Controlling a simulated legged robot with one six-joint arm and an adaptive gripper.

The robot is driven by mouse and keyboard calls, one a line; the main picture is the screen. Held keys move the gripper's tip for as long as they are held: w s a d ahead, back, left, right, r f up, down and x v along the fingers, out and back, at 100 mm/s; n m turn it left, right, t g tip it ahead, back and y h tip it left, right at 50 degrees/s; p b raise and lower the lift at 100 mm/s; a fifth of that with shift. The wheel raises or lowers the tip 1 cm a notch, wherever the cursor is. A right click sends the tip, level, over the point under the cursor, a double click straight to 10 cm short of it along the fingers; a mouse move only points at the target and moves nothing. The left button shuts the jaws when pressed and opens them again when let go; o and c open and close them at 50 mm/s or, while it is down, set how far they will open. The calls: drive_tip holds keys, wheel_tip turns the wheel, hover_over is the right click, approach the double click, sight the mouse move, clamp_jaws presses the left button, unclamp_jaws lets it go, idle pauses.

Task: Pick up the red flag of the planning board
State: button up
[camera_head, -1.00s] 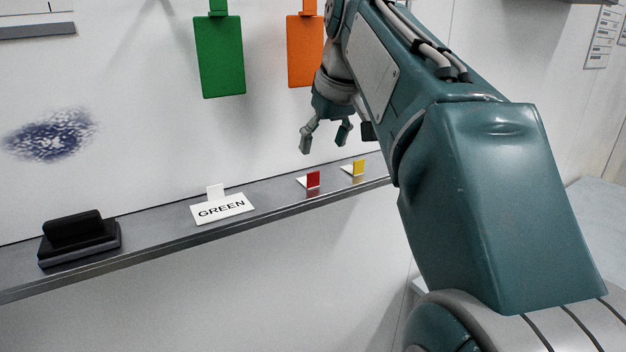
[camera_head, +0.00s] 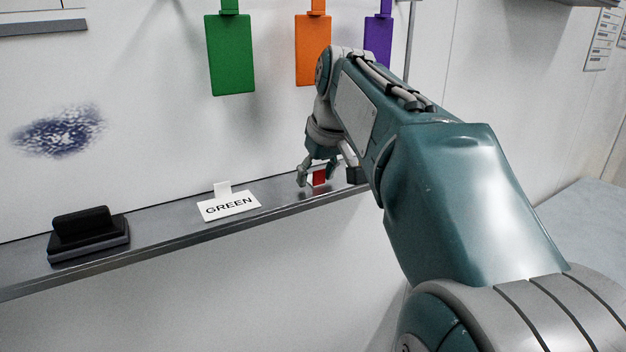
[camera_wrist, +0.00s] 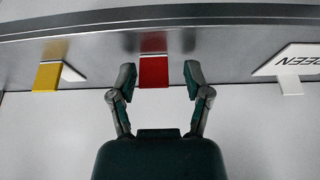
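The red flag (camera_head: 319,177) stands on the grey ledge of the planning board (camera_head: 150,238), toward its right part. In the wrist view the red flag (camera_wrist: 154,72) sits between my two open fingertips, with a gap on each side. My gripper (camera_head: 318,175) is low over the ledge in the head view, and its fingers partly surround the flag. It also shows in the wrist view (camera_wrist: 159,76), open and holding nothing. The flag's white base is not clear in either current view.
A yellow flag (camera_wrist: 49,76) stands left of the red one in the wrist view. A white GREEN card (camera_head: 230,204) and a black eraser (camera_head: 88,235) lie on the ledge. Green (camera_head: 230,55), orange (camera_head: 312,50) and purple (camera_head: 378,40) tags hang above.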

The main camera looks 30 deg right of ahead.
drive_tip(key=shift+d, duration=0.15)
drive_tip(key=c, duration=0.4)
drive_tip(key=shift+d, duration=0.2)
drive_tip(key=shift+a, duration=0.1)
